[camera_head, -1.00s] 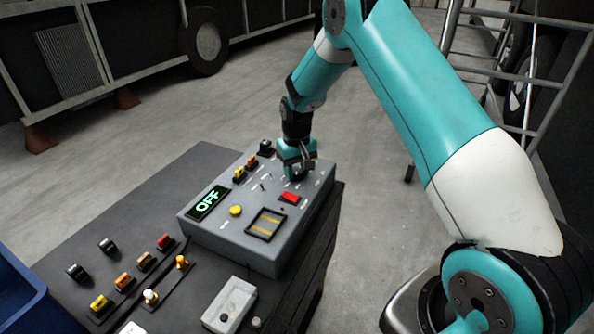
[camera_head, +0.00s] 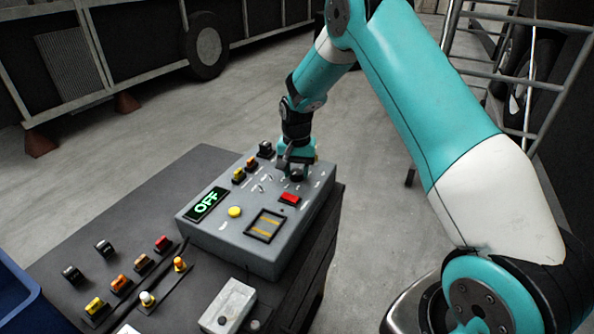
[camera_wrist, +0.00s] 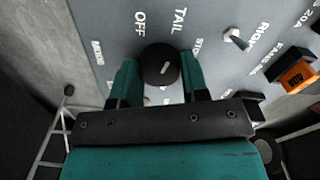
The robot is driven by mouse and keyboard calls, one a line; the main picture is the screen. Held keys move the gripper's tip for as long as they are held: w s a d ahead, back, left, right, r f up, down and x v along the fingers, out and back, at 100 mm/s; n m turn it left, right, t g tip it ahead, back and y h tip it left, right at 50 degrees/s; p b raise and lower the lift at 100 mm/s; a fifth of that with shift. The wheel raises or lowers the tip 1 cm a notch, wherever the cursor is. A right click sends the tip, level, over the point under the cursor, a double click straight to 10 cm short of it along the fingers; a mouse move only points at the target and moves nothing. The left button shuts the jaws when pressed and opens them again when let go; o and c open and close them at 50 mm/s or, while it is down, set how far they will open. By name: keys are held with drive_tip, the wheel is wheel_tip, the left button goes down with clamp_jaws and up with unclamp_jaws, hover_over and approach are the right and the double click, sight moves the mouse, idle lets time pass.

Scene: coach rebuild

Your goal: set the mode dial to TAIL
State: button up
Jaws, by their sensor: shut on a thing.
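The mode dial (camera_wrist: 161,64) is a round black knob with a white pointer line, on the grey control panel (camera_head: 215,240). In the wrist view its line leans up and slightly right, toward the TAIL label (camera_wrist: 179,22). The OFF label (camera_wrist: 140,22) is to the left of that. My gripper (camera_wrist: 160,72) is shut on the dial, one teal finger on each side. In the head view my gripper (camera_head: 296,165) is at the panel's far right part and partly covers the dial. The green display (camera_head: 207,204) reads OFF.
A red button (camera_head: 289,199), a yellow button (camera_head: 235,212) and a framed window (camera_head: 265,225) are nearer on the panel. A toggle switch (camera_wrist: 237,38) and an orange rocker (camera_wrist: 297,75) sit right of the dial in the wrist view. Loose switches lie on the bench (camera_head: 105,210).

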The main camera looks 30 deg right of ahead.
sight(296, 171)
idle(0.4)
drive_tip(key=o, duration=0.9)
drive_tip(key=shift+r, duration=0.1)
wheel_tip(296, 171, up, 17)
drive_tip(key=b, duration=0.2)
drive_tip(key=shift+r+b, duration=0.15)
drive_tip(key=shift+b, duration=0.2)
drive_tip(key=s+a+r+n+y, duration=0.1)
drive_tip(key=s+a+r+n, duration=0.1)
drive_tip(key=s+a+n, duration=0.3)
drive_tip(key=s+a+r+n, duration=0.2)
drive_tip(key=s+a, duration=0.5)
drive_tip(key=s, duration=0.1)
drive_tip(key=s+a+n+y, duration=0.1)
drive_tip(key=s+a+n, duration=0.1)
drive_tip(key=s, duration=0.4)
drive_tip(key=s+a+f+n+y, duration=0.1)
drive_tip(key=s+a+n, duration=0.2)
drive_tip(key=s, duration=0.4)
drive_tip(key=s+a+f+n+y, duration=0.1)
drive_tip(key=s+a+n, duration=0.1)
drive_tip(key=s, duration=0.5)
drive_tip(key=shift+s+a+f+n, duration=0.1)
drive_tip(key=shift+s+a+n, duration=0.15)
drive_tip(key=shift+n, duration=0.25)
